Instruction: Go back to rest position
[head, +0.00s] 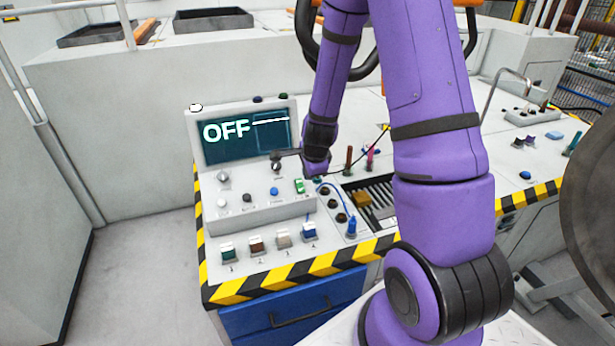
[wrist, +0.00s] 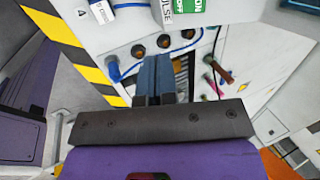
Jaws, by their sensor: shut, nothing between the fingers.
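My purple arm reaches over the control console. My gripper (wrist: 155,75) shows in the wrist view as two dark blue-grey fingers side by side, shut and empty. In the head view my wrist hangs above the console's right half, beside the sloped panel; the fingers are hard to make out there. The console's screen (head: 228,141) reads OFF. A green switch (head: 299,186) sits at the panel's right edge and shows near the top of the wrist view (wrist: 190,6). The fingertips appear over the area by the dark round sockets (wrist: 164,41), with no contact visible.
A large dark wheel (head: 590,200) is at the right. Floor at left is clear.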

